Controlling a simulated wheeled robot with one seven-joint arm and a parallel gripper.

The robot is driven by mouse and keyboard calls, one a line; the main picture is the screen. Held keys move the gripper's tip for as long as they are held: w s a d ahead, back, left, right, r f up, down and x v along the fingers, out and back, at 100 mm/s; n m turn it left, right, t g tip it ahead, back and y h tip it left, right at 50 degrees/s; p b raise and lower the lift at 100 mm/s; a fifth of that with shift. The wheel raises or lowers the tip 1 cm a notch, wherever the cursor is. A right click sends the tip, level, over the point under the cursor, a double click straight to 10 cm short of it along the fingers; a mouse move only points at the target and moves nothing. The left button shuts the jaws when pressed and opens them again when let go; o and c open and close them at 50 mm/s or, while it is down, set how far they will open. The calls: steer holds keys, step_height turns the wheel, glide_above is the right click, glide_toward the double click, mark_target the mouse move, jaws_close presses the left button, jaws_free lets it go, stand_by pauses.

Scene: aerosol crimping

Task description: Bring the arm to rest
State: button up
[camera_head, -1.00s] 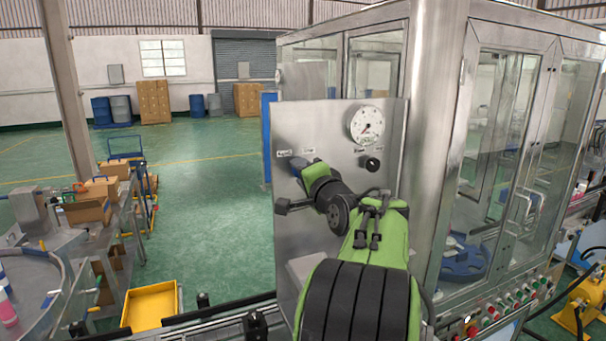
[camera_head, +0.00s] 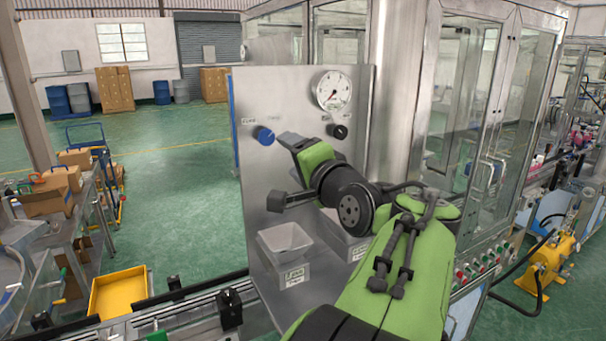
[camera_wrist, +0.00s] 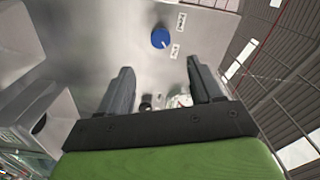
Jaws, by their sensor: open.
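My arm, green and black, reaches in front of a steel panel (camera_head: 262,85) in the head view. My gripper (camera_head: 289,139) is at the arm's upper end, just right of a blue knob (camera_head: 264,136) in the picture. In the wrist view my gripper (camera_wrist: 158,67) has its two dark fingers spread apart with nothing held between them. The blue knob (camera_wrist: 160,38) shows beyond the fingertips, apart from them, between two small labels.
The panel carries a round gauge (camera_head: 333,90), a black knob (camera_head: 339,131) and a grey bin (camera_head: 286,242); another bin is partly behind my arm. A glass-doored steel cabinet (camera_head: 425,95) stands right. A yellow tray (camera_head: 119,294) is lower left. Green floor (camera_head: 185,205) is open at left.

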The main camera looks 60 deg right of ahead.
steer(key=shift+v, duration=1.75)
